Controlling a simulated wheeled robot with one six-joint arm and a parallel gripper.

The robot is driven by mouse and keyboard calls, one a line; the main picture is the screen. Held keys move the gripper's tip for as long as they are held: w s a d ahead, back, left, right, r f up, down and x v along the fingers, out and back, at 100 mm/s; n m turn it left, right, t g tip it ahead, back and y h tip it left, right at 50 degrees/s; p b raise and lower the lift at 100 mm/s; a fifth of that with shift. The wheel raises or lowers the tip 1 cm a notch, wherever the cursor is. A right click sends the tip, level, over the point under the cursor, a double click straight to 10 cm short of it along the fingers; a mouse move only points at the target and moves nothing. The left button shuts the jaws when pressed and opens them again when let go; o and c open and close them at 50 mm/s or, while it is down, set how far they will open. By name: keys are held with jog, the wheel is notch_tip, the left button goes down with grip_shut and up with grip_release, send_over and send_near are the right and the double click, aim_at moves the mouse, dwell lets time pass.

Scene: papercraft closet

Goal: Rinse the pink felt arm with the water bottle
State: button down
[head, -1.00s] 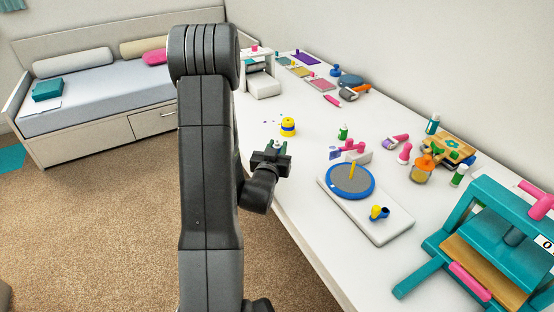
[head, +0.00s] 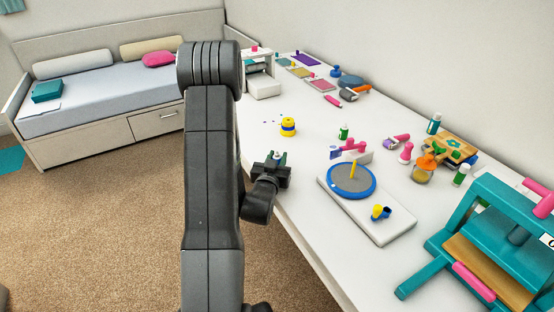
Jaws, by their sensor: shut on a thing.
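My gripper (head: 272,167) hangs over the near left edge of the white table, left of the blue-rimmed disc. It is shut on a small dark green thing with a pale tip (head: 277,155); the jaws hide most of it, so I cannot tell whether it is the water bottle. A pink arm-like piece (head: 353,146) with a violet-blue end sits behind the grey disc with a blue rim (head: 351,180), on a white base (head: 385,222). It may be the pink felt arm. My gripper is well apart from it.
An orange-topped jar (head: 423,170), a teal-capped bottle (head: 434,124) and a green-capped bottle (head: 461,174) stand right. A teal press (head: 482,232) fills the right corner.

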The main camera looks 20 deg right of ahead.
jog(key=c, duration=1.1)
grip_release()
jog(key=shift+r+p, duration=0.15)
jog(key=shift+p, duration=0.75)
jog(key=b+v, duration=0.1)
jog(key=v, duration=0.3)
jog(key=b+v, duration=0.1)
jog(key=v, duration=0.4)
jog(key=b+v, duration=0.2)
jog(key=v, duration=0.2)
jog(key=shift+s+f, duration=0.25)
jog(key=shift+s, duration=0.2)
